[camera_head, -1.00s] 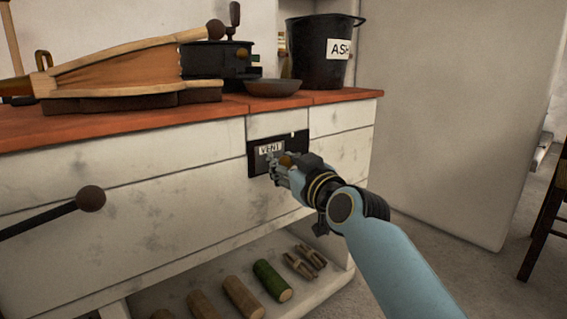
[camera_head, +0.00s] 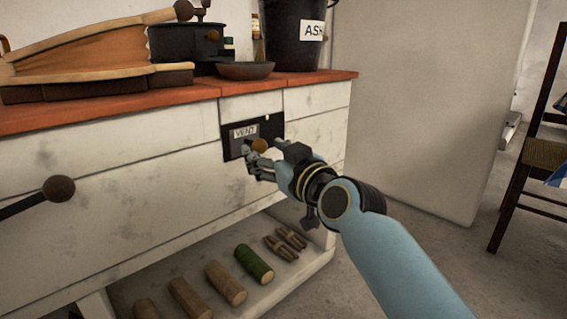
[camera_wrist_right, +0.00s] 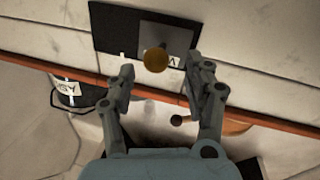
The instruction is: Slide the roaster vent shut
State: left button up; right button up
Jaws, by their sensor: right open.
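The roaster vent is a dark plate (camera_head: 232,149) with a white VENT label (camera_head: 245,131) on the front of the pale cabinet. A round brownish-yellow knob (camera_head: 259,146) sticks out of it. In the right wrist view the dark plate (camera_wrist_right: 110,30) appears upside down, with a greyer slide piece (camera_wrist_right: 178,38) behind the knob (camera_wrist_right: 156,60). My right gripper (camera_head: 262,157) is open at the vent. In its wrist view the gripper (camera_wrist_right: 164,78) has its fingers apart, with the knob seen between and just beyond the tips. I cannot tell whether they touch it. My left gripper is out of view.
A red-brown countertop (camera_head: 200,86) above holds bellows (camera_head: 85,50), a shallow bowl (camera_head: 245,70), a dark pot (camera_head: 185,42) and an ash bucket (camera_head: 290,30). A dark rod with a ball (camera_head: 58,189) juts out at left. Several logs lie on the shelf (camera_head: 265,290) below.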

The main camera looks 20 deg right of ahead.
jog(key=s+d, duration=0.1)
jog(key=s, duration=0.7)
